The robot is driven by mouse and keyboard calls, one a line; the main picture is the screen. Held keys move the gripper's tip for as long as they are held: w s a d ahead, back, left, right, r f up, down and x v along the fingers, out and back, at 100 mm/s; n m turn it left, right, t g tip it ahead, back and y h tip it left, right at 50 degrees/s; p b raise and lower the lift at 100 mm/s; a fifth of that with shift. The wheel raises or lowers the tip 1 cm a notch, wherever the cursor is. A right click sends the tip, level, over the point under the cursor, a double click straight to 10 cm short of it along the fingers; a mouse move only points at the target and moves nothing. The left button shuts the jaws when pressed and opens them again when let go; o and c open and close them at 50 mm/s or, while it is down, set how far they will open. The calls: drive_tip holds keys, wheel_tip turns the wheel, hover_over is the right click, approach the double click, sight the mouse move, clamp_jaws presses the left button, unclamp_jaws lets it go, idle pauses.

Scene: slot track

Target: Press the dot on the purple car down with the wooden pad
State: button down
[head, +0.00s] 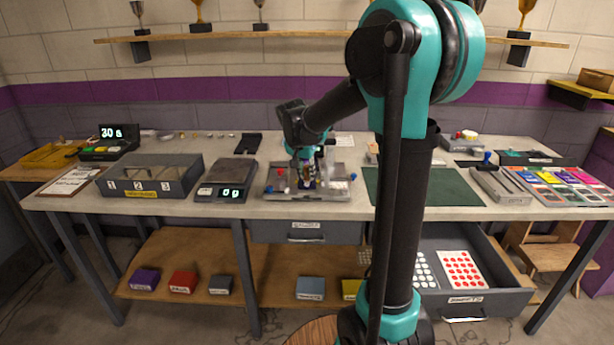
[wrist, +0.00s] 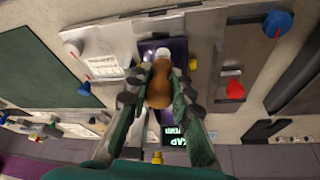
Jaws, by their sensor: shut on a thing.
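My gripper (wrist: 158,92) is shut on the brown wooden pad (wrist: 159,84), seen in the wrist view. The pad is over the purple car (wrist: 179,48), which sits in a grey metal fixture (wrist: 120,45). A white round patch (wrist: 163,54) shows just past the pad's end on the car; I cannot tell whether it is the dot. Pad and fingers hide much of the car, and contact between pad and car cannot be made out. In the head view my gripper (head: 306,172) is low over the fixture (head: 300,194).
Red and blue knobs stand around the fixture, such as a red one (wrist: 235,89). A scale (head: 221,193) and a numbered grey box (head: 150,178) are to its left. A green mat (head: 460,190) lies to its right. An open drawer (head: 480,295) holds dot sheets.

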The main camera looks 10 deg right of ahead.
drive_tip(key=shift+r, duration=2.9)
